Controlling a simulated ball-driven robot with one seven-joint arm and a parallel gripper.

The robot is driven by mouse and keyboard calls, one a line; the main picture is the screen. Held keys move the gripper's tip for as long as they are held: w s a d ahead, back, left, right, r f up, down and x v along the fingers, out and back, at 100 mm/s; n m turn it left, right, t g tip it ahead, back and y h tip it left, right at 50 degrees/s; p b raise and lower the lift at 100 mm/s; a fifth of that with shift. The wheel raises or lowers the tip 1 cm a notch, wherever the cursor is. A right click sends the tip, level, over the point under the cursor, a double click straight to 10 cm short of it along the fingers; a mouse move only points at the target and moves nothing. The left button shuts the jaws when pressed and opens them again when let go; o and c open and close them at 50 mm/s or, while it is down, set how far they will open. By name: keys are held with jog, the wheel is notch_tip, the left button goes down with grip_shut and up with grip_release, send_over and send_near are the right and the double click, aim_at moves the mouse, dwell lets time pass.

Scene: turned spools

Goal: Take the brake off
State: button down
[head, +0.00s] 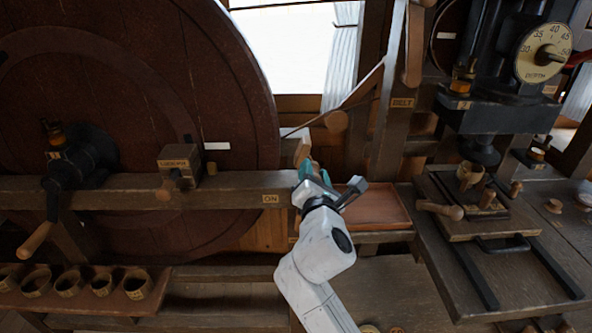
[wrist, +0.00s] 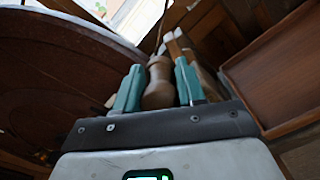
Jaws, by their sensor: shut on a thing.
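My gripper (head: 308,170) is beside the right rim of the big dark wooden wheel (head: 225,95), just above the beam. In the wrist view its teal fingers (wrist: 158,88) are closed around a turned wooden handle (wrist: 158,82), one finger on each side. A wooden piece at the fingertips (head: 303,148) shows in the head view, mostly hidden by my gripper. A small plate reading "ON" (head: 270,198) is on the beam, left of my gripper. I cannot see a brake label, and the lower part of the handle is hidden.
A shallow reddish tray (head: 375,207) lies just right of my gripper. A post labelled "BELT" (head: 402,102) stands behind it. A drill press with a dial (head: 543,52) is at the right. A crank (head: 36,237) and several small cups (head: 68,282) are at the left.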

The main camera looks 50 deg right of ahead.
jog(key=shift+s+d+f+m, duration=0.3)
jog(key=shift+s+d+m, duration=0.4)
jog(key=shift+s, duration=0.15)
jog(key=shift+s+d+f+m, duration=0.25)
jog(key=shift+s+d+m, duration=0.35)
jog(key=shift+s+m, duration=0.15)
jog(key=shift+s, duration=0.1)
jog(key=c, duration=0.7)
grip_release()
jog(key=shift+d, duration=0.1)
jog(key=b+v, duration=0.2)
jog(key=v, duration=0.9)
jog(key=shift+d+f, duration=0.1)
